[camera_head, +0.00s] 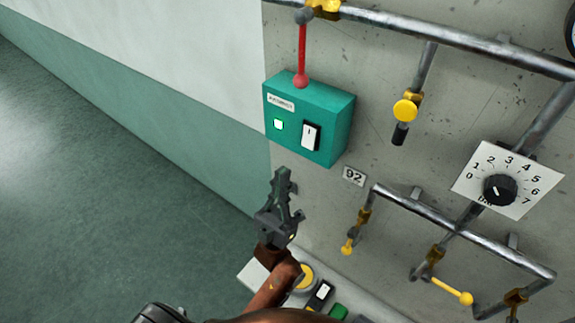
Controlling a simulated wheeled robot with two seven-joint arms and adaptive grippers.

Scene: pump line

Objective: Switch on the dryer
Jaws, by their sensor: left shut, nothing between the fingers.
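A teal box (335,108), which looks like the dryer, is mounted on the grey wall panel. Its small label (281,102) is too blurred to read surely. A green lamp (278,124) on its front is lit bright. A white rocker switch (310,136) in a dark frame sits to the right of the lamp. My left gripper (283,182) is shut and empty, below the box in the picture and apart from it. My right gripper is not in view.
A red-handled lever (302,56) stands above the box. Pipes with yellow valves (405,110) run to the right, around a numbered dial (499,188). A plate marked 92 (353,176) is below the box. A ledge with a yellow button (301,279) is at the bottom. Open floor lies left.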

